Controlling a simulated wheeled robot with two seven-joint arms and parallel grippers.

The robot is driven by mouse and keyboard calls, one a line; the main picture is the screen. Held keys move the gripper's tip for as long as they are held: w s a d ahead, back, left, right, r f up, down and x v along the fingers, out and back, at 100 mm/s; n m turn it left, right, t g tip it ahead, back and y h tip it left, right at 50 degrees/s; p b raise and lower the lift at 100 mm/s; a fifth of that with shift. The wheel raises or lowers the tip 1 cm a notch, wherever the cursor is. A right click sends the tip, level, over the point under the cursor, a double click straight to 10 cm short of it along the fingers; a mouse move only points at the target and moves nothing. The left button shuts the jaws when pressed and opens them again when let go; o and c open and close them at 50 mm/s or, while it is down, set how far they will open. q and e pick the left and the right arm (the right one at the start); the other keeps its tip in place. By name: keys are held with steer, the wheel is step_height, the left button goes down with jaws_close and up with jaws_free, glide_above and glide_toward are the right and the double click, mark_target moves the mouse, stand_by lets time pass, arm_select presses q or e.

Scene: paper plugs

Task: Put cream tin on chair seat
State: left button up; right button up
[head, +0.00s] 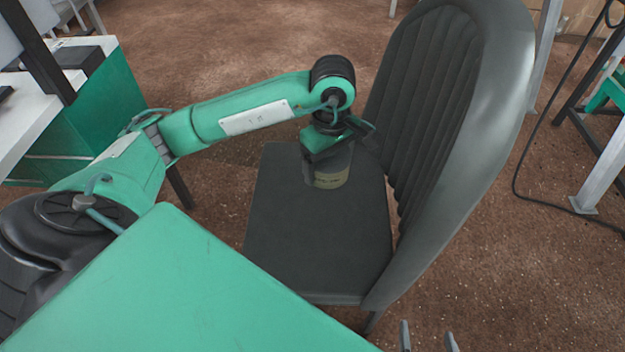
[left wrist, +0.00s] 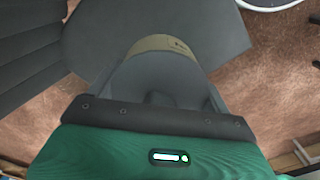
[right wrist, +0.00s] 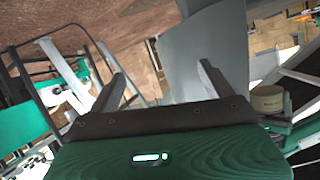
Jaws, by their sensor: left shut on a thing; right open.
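The cream tin (head: 331,181) is over the far part of the dark chair seat (head: 318,235), upright, with a grey body and a cream band. I cannot tell whether its base touches the seat. My left gripper (head: 328,158) is shut on the tin from above. In the left wrist view the tin (left wrist: 160,43) is between the fingers, with the seat (left wrist: 215,30) behind it. My right gripper (head: 428,338) is at the bottom edge of the head view. In the right wrist view this gripper (right wrist: 160,88) is open and empty.
The tall chair back (head: 440,110) rises just right of the tin. A white-topped table (head: 35,125) with a green side stands at the left. A cable (head: 530,165) and metal frame legs (head: 600,175) are at the right. The near part of the seat is clear.

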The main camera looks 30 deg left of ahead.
arm_select(q)
steer(key=shift+a+f+n+b, duration=0.35)
steer(key=shift+f+n+b, duration=0.45)
steer(key=shift+b, duration=0.35)
steer(key=shift+f, duration=0.2)
step_height(320, 180, down, 6)
steer(key=b, duration=0.4)
glide_above(322, 223)
step_height(322, 223, down, 9)
steer(key=shift+r, duration=0.1)
step_height(322, 223, down, 5)
steer(key=shift+r+b, duration=0.2)
steer(key=shift+b, duration=0.15)
steer(key=shift+f, duration=0.1)
arm_select(e)
steer(key=w+d+r+t+y, duration=0.1)
steer(key=d+r+t, duration=0.1)
steer(key=r+t, duration=0.5)
steer(key=w+d+r+t, duration=0.1)
steer(key=d+r+t, duration=0.2)
steer(key=r+t, duration=0.4)
step_height(322, 223, up, 10)
steer(key=shift+w+f+m+y, duration=0.15)
steer(key=shift+w+m+y, duration=0.15)
steer(key=shift+w+y, duration=0.1)
steer(key=shift+s+d, duration=0.15)
